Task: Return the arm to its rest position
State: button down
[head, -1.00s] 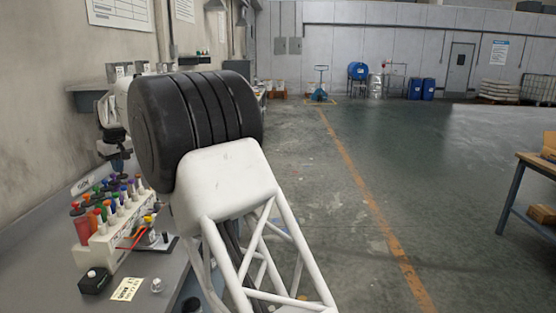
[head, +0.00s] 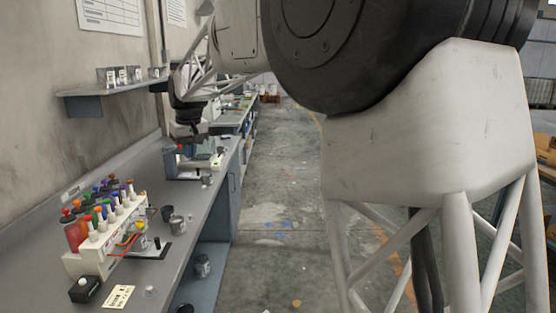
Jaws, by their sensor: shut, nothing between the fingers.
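My arm fills the upper right of the head view, with its large black joint and white link close to the camera. Its far end reaches back over the bench. My gripper (head: 190,138) is a small dark shape there, shut and empty, pointing down above the far part of the grey bench (head: 50,265). It is well beyond the white rack (head: 95,258) of coloured-cap bottles. The fine shape of the fingers is too small to make out.
Small metal cans (head: 178,226) stand on the bench right of the rack. A wall shelf (head: 85,98) holds several cans. The floor (head: 280,225) right of the bench is open.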

jog(key=s+d+m, duration=0.2)
jog(key=s+d, duration=0.8)
jog(key=d, duration=0.5)
jog(key=s+d+m, duration=0.2)
jog(key=s+d, duration=0.8)
jog(key=d, duration=0.4)
jog(key=s+d+f+m, duration=0.1)
jog(key=s+d+f, duration=0.3)
jog(key=s, duration=0.5)
jog(key=s+d+f+m+h, duration=0.1)
jog(key=s+d+f+m, duration=0.1)
jog(key=s+d+f, duration=0.3)
jog(key=s+d+f+m, duration=0.1)
jog(key=s+d+f, duration=0.3)
jog(key=s, duration=0.8)
jog(key=shift+s+d+f+t+h, duration=0.3)
jog(key=shift+d+f+t+h, duration=0.1)
jog(key=shift+d, duration=0.75)
